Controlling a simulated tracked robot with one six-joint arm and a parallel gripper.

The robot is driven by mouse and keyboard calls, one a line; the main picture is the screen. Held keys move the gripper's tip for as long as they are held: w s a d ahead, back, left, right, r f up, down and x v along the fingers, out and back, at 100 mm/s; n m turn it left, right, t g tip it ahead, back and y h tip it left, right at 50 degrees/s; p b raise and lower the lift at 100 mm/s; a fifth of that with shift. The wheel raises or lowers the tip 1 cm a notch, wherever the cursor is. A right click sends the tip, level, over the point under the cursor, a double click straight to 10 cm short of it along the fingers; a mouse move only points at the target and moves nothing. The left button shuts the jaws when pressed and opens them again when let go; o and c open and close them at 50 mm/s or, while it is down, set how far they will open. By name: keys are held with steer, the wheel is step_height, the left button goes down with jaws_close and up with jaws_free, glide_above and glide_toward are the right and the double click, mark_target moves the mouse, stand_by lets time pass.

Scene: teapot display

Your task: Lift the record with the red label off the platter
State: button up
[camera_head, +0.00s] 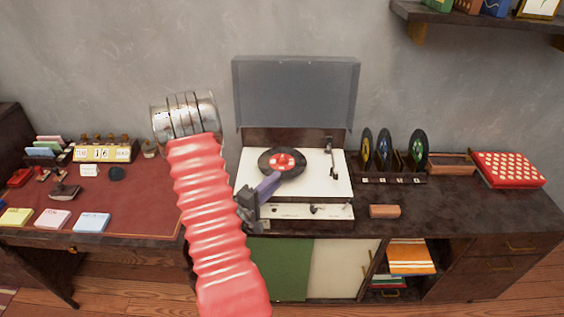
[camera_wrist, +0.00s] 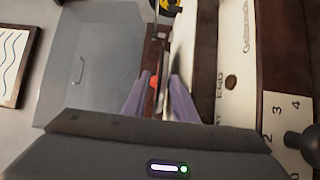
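The black record with the red label (camera_head: 283,160) lies on the platter of the white record player (camera_head: 322,180); the platter itself is mostly hidden under it. My gripper (camera_head: 276,178) reaches in from the front left, its purple fingertips at the record's near edge. In the wrist view my gripper (camera_wrist: 158,97) is open, with its two fingers apart. The record shows there nearly edge-on, its red label (camera_wrist: 154,82) in the gap between the fingers. I cannot tell whether either finger touches it.
The player's clear lid (camera_head: 296,92) stands open behind. The tonearm (camera_head: 332,155) is at the record's right. A rack of upright records (camera_head: 392,178), a brown block (camera_head: 384,211) and a red dotted case (camera_head: 508,169) are to the right. A red-topped desk (camera_head: 125,205) with small items is left.

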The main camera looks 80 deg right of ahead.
steer(key=shift+c, duration=0.3)
jaws_close()
stand_by(0.4)
step_height(320, 180, up, 10)
stand_by(0.7)
stand_by(0.5)
